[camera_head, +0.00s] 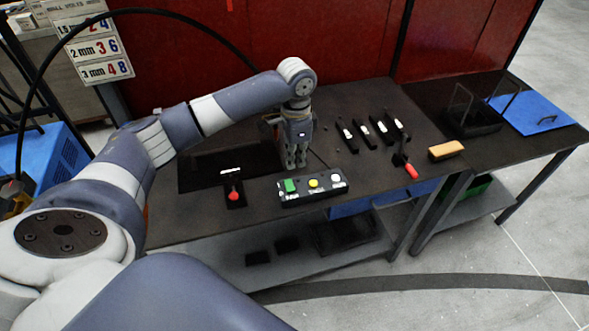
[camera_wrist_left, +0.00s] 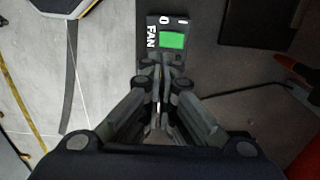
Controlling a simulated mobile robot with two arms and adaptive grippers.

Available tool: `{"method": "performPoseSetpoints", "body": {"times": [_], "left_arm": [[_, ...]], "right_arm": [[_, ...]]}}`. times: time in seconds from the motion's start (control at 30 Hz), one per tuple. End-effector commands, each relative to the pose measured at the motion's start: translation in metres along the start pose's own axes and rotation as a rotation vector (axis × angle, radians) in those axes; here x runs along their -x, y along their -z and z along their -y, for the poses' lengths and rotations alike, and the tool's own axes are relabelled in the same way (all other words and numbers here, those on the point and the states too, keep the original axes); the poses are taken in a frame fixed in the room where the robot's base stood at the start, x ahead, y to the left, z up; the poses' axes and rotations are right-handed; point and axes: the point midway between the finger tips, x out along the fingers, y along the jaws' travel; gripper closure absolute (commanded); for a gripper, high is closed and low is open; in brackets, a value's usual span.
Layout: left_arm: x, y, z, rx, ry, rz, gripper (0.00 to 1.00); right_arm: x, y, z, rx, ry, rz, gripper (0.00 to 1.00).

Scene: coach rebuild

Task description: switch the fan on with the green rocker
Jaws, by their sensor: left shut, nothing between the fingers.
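The green rocker (camera_head: 290,185) sits at the left end of a black control box (camera_head: 313,195) near the table's front edge. In the left wrist view the green rocker (camera_wrist_left: 172,41) lies just beyond my fingertips, beside the markings 0, I and FAN. My left gripper (camera_head: 292,163) points down behind the control box, apart from it as far as the head view shows. Its fingers are shut and empty. In the left wrist view the shut left gripper (camera_wrist_left: 161,75) covers the near end of the visible panel. My right gripper is not in view.
A yellow button (camera_head: 313,183) and a white knob (camera_head: 336,177) share the box. Several black switches stand behind. A tan block (camera_head: 446,150) lies farther right.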

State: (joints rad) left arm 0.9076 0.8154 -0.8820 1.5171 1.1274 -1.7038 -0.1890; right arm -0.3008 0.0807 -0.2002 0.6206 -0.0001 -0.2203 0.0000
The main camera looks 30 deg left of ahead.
Motion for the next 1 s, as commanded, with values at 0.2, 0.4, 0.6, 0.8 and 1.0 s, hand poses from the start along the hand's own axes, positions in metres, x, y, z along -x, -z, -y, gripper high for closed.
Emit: {"method": "performPoseSetpoints", "body": {"times": [0.2, 0.4, 0.6, 0.8, 1.0], "left_arm": [[0.032, 0.001, -0.006, 0.001, 0.002, -0.002, 1.0], [0.041, 0.0, -0.009, 0.001, 0.001, 0.001, 1.0], [0.041, 0.0, -0.009, 0.001, 0.001, 0.001, 1.0], [0.041, 0.0, -0.009, 0.001, 0.001, 0.0, 1.0], [0.032, 0.003, -0.017, -0.014, -0.001, -0.002, 1.0]], "right_arm": [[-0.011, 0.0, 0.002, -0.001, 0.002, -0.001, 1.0], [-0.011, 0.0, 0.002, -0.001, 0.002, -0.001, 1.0], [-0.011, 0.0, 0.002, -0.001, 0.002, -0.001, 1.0], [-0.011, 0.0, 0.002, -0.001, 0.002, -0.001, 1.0], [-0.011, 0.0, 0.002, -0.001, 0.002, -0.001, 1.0]]}}
